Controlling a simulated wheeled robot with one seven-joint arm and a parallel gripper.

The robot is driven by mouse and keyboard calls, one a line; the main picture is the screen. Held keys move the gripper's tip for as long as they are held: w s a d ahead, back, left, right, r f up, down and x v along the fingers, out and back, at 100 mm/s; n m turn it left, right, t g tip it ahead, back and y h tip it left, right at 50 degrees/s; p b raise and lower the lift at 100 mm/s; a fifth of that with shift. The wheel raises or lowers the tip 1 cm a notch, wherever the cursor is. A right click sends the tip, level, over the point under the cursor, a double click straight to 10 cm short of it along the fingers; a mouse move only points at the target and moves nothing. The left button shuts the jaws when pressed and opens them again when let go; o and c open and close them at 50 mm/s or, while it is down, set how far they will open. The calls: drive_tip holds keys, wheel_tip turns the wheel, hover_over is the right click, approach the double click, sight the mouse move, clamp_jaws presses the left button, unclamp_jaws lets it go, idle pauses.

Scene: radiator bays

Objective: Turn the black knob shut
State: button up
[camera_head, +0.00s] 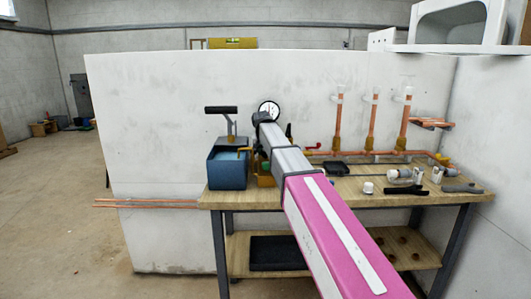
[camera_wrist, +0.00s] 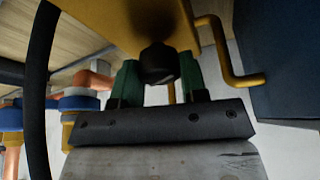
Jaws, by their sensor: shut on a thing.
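The black knob (camera_wrist: 159,62) shows in the wrist view, below a yellow-brown metal body (camera_wrist: 120,22). My gripper (camera_wrist: 159,82) has its two green fingers on either side of the knob and is shut on it. A bent yellow-brown rod (camera_wrist: 228,60) stands just right of the fingers. In the head view my own arm hides the knob and the fingertips. I cannot tell from these frames how far the knob is turned.
A blue tank (camera_head: 228,168) with a black-handled lever (camera_head: 221,110) stands left of my arm on the wooden bench (camera_head: 340,190). A round gauge (camera_head: 269,107) is behind my arm. Copper pipes (camera_head: 372,125) rise at right; loose fittings (camera_head: 404,177) lie on the bench.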

drive_tip(key=o, duration=0.9)
drive_tip(key=v, duration=1)
drive_tip(key=shift+r, duration=0.4)
drive_tip(key=shift+s, duration=0.15)
